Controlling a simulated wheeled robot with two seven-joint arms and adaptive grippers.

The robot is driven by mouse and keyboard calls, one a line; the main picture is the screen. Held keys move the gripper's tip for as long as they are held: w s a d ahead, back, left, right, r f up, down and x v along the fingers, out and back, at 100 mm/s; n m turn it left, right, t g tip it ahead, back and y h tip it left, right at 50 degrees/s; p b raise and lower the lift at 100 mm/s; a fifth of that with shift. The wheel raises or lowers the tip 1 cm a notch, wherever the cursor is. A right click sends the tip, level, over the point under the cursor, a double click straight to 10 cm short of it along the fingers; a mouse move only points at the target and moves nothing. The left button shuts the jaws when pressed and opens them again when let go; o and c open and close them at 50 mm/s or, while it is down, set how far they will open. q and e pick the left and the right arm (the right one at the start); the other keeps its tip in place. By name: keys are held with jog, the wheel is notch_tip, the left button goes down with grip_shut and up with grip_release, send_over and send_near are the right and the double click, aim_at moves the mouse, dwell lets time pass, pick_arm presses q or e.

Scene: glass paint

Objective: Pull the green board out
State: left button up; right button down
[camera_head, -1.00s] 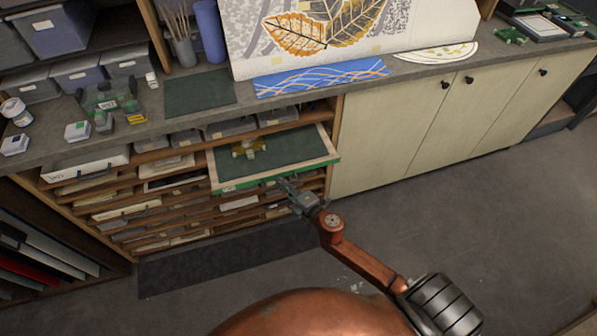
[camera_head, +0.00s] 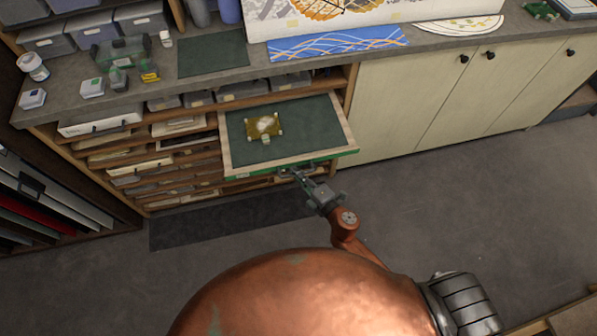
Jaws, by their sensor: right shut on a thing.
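The green board (camera_head: 310,123) is a flat tray with a dark green surface, a pale wooden rim and a bright green front edge. It sticks out of the shelf rack under the counter. A small yellowish piece with a pale patch (camera_head: 265,127) lies on it. My right gripper (camera_head: 298,174) is at the middle of the board's front edge, shut on it. The fingertips are small and partly hidden by the edge. My left gripper is not in view.
The rack (camera_head: 160,175) holds several other trays and boxes below and left of the board. Cream cupboard doors (camera_head: 430,105) stand to the right. The counter above carries a green mat (camera_head: 213,54) and a blue patterned sheet (camera_head: 335,43). The floor in front is clear.

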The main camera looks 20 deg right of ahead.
jog(key=c, duration=2.2)
grip_release()
jog(key=shift+c, duration=0.2)
jog(key=shift+o, duration=1)
jog(key=shift+s, duration=0.15)
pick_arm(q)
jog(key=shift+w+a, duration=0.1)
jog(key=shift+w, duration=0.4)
pick_arm(e)
jog(key=v, duration=1.1)
jog(key=shift+s+d+r, duration=0.2)
jog(key=shift+s, duration=0.15)
jog(key=shift+f, duration=0.1)
